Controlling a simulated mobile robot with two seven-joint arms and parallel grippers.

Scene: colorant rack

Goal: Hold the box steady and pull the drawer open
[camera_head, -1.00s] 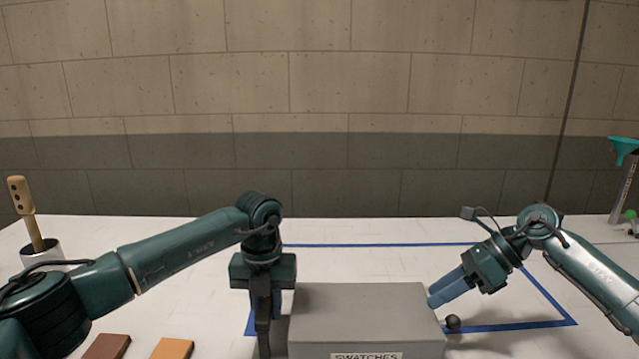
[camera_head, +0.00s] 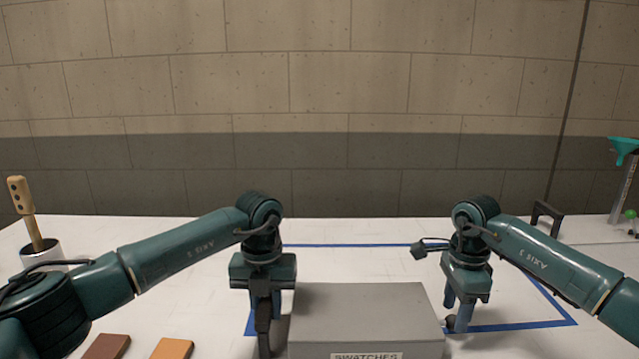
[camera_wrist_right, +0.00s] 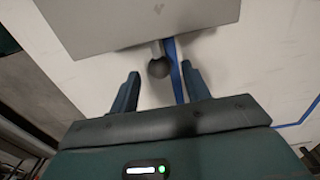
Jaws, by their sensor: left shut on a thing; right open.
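The grey box (camera_head: 360,305) labelled SWATCHES stands on the table at the bottom centre. A dark round knob on a short stem sticks out from its right side; the knob shows clearly in the right wrist view (camera_wrist_right: 158,68). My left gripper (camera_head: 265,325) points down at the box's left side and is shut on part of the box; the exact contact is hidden. My right gripper (camera_head: 457,322) points down beside the box's right side. It is open; in the right wrist view the knob lies just ahead of and between its fingertips, with no contact visible.
Blue tape (camera_head: 520,327) marks an outline on the white table. A brown tile (camera_head: 107,346) and an orange tile (camera_head: 172,348) lie at the front left. A wooden-handled tool (camera_head: 22,200) stands in a pot (camera_head: 42,252) far left.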

